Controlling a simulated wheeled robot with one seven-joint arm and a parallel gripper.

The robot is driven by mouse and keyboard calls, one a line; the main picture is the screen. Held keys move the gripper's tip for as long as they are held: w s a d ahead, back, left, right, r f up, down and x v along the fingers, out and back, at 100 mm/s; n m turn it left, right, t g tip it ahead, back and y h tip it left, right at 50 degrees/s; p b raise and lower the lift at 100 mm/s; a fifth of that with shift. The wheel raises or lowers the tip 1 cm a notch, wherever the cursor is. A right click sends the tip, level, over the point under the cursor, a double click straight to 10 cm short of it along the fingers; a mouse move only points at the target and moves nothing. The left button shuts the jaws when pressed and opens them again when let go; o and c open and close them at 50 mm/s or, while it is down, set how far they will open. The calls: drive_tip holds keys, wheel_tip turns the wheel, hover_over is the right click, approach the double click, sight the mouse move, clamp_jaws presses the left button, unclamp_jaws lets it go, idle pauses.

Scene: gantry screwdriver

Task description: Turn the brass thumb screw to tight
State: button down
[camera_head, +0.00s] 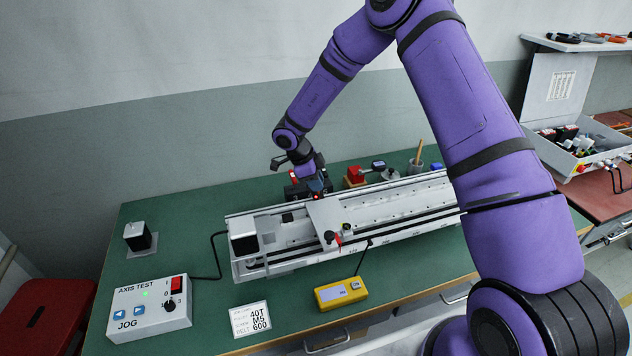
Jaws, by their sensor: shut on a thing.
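My gripper (317,192) points down over the far edge of the carriage plate (327,216) on the white linear rail. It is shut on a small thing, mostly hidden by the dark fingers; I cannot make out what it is. A small brass-coloured spot (347,227) shows on the near part of the carriage, apart from my gripper. It may be the brass thumb screw, but it is too small to be sure, and its tightness cannot be seen. A black knob (329,236) and a red part (338,240) sit beside it.
The rail (405,205) lies across the green bench (190,225). In front are a yellow device (341,293), a label card (250,319) and the axis test box (150,308).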

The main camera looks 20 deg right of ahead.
idle(0.4)
drive_tip(key=c, duration=1)
unclamp_jaws()
drive_tip(key=shift+r, duration=0.15)
